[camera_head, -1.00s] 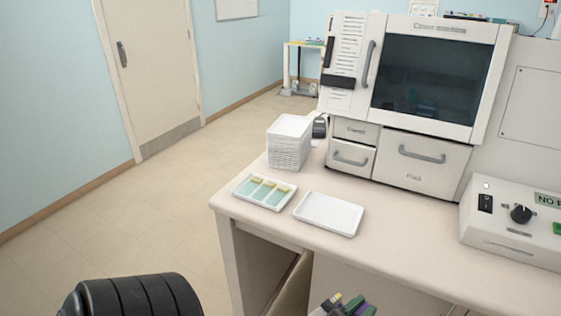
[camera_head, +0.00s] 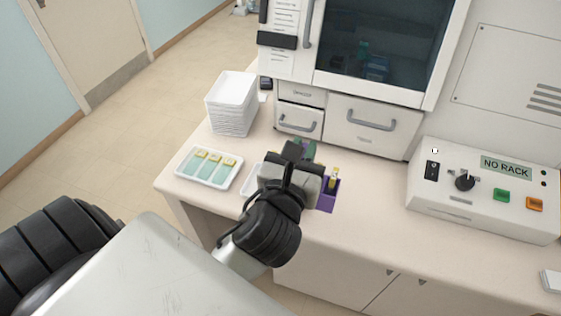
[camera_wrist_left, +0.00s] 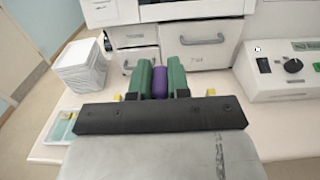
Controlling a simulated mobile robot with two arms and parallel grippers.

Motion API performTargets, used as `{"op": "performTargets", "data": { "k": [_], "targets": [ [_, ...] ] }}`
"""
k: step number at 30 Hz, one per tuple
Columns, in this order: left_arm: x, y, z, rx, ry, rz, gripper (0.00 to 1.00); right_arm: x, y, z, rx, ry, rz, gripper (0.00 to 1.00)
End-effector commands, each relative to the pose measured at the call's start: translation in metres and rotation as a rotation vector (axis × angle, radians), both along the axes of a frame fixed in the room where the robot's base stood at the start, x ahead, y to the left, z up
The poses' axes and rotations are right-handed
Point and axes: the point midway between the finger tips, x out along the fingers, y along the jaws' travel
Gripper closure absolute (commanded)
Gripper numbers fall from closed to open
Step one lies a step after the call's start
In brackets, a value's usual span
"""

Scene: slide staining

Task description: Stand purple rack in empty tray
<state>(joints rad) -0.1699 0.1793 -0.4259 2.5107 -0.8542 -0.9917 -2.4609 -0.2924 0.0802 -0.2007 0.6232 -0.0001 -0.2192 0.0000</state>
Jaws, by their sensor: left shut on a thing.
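My left gripper (camera_head: 304,150) is over the counter, with its green fingers shut on the purple rack's handle; in the left wrist view the fingers (camera_wrist_left: 160,76) close on the purple handle (camera_wrist_left: 158,84). In the head view the purple rack (camera_head: 327,200) shows to the right of the wrist, roughly upright, with a yellow-topped slide in it. The empty white tray (camera_head: 248,184) is mostly hidden behind my wrist, only its left part showing. The rack appears to the right of that visible part; its height above the counter is unclear. My right gripper is not in view.
A white tray with several slides (camera_head: 209,168) lies left of the empty tray. A stack of white trays (camera_head: 231,103) stands behind it. The staining machine (camera_head: 375,60) is at the back, and a control box (camera_head: 485,190) reading "NO RACK" is at the right.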

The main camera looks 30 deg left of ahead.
Motion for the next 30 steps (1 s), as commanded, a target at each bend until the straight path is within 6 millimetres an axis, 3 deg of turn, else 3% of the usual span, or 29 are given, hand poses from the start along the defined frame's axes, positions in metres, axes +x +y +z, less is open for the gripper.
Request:
{"op": "performTargets", "data": {
  "k": [2, 8, 15, 20, 27, 30],
  "targets": [
    [0.007, 0.013, -0.016, 0.005, -0.006, 0.003, 1.00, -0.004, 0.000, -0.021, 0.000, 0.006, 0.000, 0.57],
    [0.030, 0.053, -0.038, 0.006, 0.001, 0.005, 1.00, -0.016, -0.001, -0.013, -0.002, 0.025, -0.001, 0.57],
    [0.051, 0.087, -0.061, 0.002, -0.001, 0.002, 1.00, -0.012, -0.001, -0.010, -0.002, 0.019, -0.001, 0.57],
    [0.054, 0.093, -0.069, -0.001, -0.001, 0.001, 1.00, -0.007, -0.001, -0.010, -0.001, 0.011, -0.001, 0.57],
    [0.054, 0.093, -0.102, -0.002, 0.001, 0.002, 1.00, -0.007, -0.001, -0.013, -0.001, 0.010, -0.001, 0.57],
    [0.054, 0.092, -0.106, -0.001, -0.002, 0.001, 1.00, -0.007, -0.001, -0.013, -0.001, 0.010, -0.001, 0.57]
  ]
}}
